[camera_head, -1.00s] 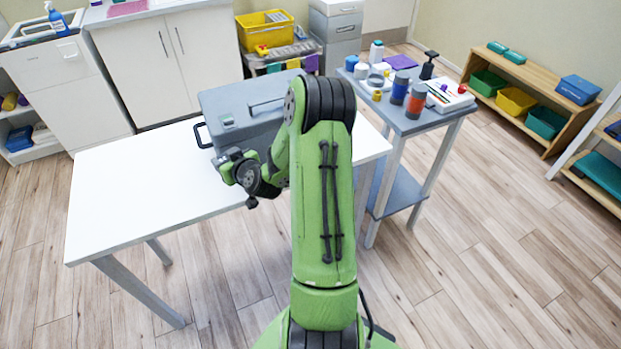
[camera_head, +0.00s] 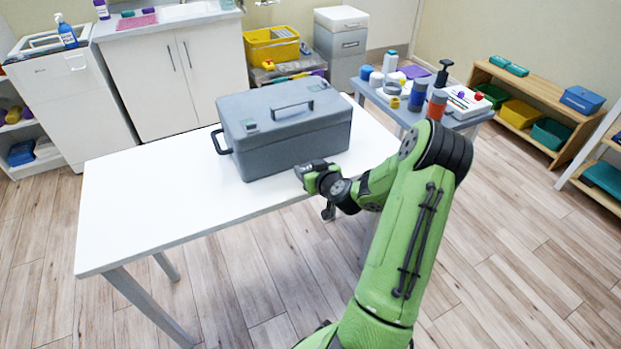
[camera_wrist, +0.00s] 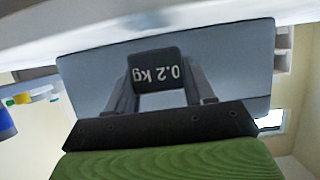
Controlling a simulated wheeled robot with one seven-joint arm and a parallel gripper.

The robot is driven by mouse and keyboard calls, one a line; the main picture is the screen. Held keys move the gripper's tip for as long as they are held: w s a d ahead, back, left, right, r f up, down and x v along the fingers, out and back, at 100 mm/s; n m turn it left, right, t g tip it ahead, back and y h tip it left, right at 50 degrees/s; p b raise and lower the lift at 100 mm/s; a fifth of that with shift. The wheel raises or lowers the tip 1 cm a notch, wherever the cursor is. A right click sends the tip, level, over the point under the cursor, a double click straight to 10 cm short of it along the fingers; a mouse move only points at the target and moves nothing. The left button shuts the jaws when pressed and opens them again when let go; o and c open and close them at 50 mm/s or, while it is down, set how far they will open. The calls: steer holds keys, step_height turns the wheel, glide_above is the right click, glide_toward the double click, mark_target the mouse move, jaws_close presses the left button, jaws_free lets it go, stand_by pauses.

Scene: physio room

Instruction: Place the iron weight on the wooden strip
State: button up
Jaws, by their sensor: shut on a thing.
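The iron weight is a dark block marked "0.2 kg" (camera_wrist: 158,72), its label upside down in the wrist view. My gripper (camera_wrist: 163,88) is shut on it, with one finger on each side. In the head view my gripper (camera_head: 308,174) is by the near edge of the white table, in front of the right part of the grey case. The weight cannot be made out clearly there. I cannot make out a wooden strip in either view.
The large grey case (camera_head: 285,143) with handles stands on the back right of the white table (camera_head: 150,205). The table's left part is bare. A side table (camera_head: 475,122) with bottles stands to the right, and a wooden shelf (camera_head: 545,88) beyond it.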

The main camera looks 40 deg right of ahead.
steer(key=shift+f, duration=0.9)
steer(key=shift+f+b, duration=0.15)
steer(key=shift+b, duration=0.15)
steer(key=o, duration=1.2)
steer(key=shift+c, duration=0.2)
